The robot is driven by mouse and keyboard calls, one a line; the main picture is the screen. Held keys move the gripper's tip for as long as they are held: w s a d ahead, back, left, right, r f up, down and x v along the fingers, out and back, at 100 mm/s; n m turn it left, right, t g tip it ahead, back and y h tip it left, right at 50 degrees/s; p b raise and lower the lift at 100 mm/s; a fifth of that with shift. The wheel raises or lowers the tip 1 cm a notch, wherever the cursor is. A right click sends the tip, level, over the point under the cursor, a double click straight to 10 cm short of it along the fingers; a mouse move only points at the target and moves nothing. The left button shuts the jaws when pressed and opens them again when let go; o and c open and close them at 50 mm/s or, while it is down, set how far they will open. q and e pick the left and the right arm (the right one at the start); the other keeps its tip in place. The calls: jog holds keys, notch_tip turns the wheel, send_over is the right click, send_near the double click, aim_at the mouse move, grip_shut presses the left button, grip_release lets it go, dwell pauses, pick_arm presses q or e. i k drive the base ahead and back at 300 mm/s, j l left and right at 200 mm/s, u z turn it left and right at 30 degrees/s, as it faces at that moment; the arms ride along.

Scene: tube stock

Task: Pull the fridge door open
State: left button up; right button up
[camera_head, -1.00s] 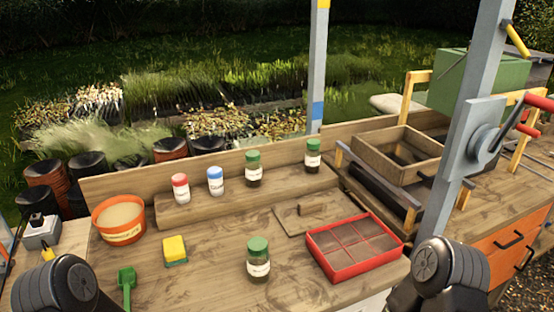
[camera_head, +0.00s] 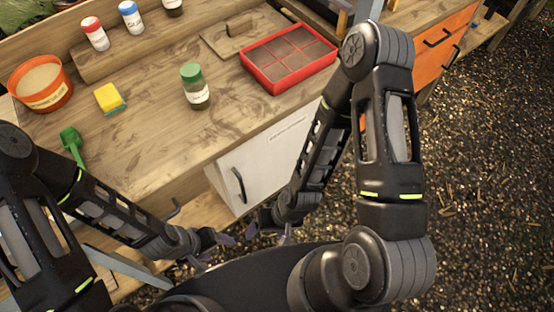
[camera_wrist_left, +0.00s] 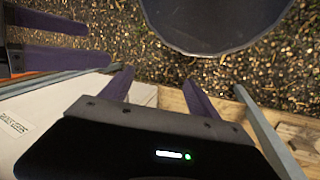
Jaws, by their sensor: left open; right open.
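The fridge is a white front under the bench, with its white door (camera_head: 262,160) shut in the head view. A dark upright handle (camera_head: 238,185) sits near the door's left edge. A white lettered panel, likely the same door, shows at lower left in the left wrist view (camera_wrist_left: 42,118). My left gripper (camera_head: 212,252) is open and empty, low in front of the bench, below the handle and apart from it. Its purple fingers also show in the left wrist view (camera_wrist_left: 158,90). My right gripper (camera_head: 268,237) is open, below and right of the handle, touching nothing I can see.
The wooden bench top holds a red divided tray (camera_head: 290,57), a green-capped jar (camera_head: 195,87), a yellow sponge (camera_head: 110,98), a green scoop (camera_head: 72,143) and an orange pot (camera_head: 40,84). Orange drawers (camera_head: 440,50) stand at upper right. Gravel ground at right is free.

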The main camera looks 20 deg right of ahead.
aim_at(254, 171)
jog(key=k+l+z, duration=0.1)
jog(key=z, duration=0.3)
jog(key=k+l+z, duration=0.2)
jog(key=z, duration=0.25)
jog(key=k+l+z, duration=0.15)
jog(key=z, duration=0.25)
